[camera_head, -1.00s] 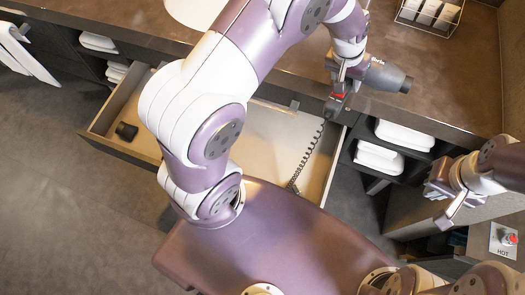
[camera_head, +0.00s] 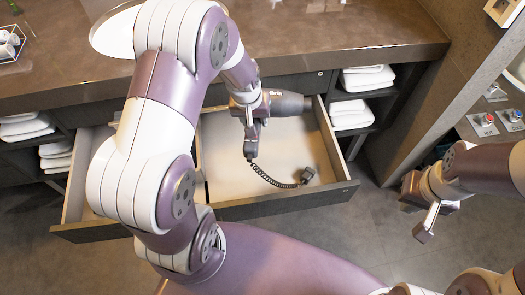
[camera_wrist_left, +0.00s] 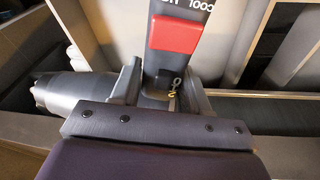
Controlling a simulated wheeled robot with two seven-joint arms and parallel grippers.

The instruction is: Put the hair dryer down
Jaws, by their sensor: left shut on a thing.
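My left gripper (camera_head: 247,103) is shut on the handle of a grey-black hair dryer (camera_head: 290,103). The dryer's barrel points right and its handle (camera_head: 250,146) hangs down. In the left wrist view the handle, with a red switch (camera_wrist_left: 175,34) and "COOL" lettering, stands between the fingers, and the barrel (camera_wrist_left: 70,92) lies at left. The dryer is over the rear of the open drawer (camera_head: 290,208). A coiled cord (camera_head: 268,179) runs from the handle to a dark block (camera_head: 307,174) inside the drawer. My right gripper (camera_head: 425,205) is open and empty at right, away from the drawer.
The drawer's right compartment has a bare, pale floor (camera_head: 285,145); my arm hides much of the left. Towels (camera_head: 350,115) fill side shelves. A panel with knobs (camera_head: 490,120) stands at far right.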

